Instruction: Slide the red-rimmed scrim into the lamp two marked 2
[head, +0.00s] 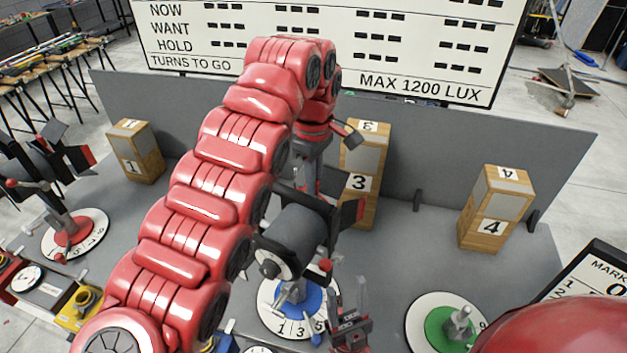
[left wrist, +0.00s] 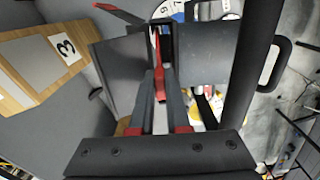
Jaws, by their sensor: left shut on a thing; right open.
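The middle lamp (head: 300,233), a dark cylinder with black flaps, stands on a white dial with a blue centre (head: 290,297). I cannot read a mark 2 on it. My left gripper (head: 308,188) reaches down at the lamp's flap end. In the left wrist view my left gripper (left wrist: 160,95) is shut on a thin, red-edged piece, apparently the scrim (left wrist: 157,62), seen nearly edge-on between a grey flap and the lamp body (left wrist: 203,52). I cannot tell how far it sits in the lamp. My right gripper (head: 350,325) is open and empty, low in front of the lamp.
Wooden boxes marked 1 (head: 136,155), 3 (head: 362,185) and 4 (head: 492,210) stand along a grey back panel (head: 420,140). Another lamp on a red-centred dial (head: 75,235) stands left. A green-centred dial (head: 440,325) lies right. A scoreboard (head: 330,40) rises behind.

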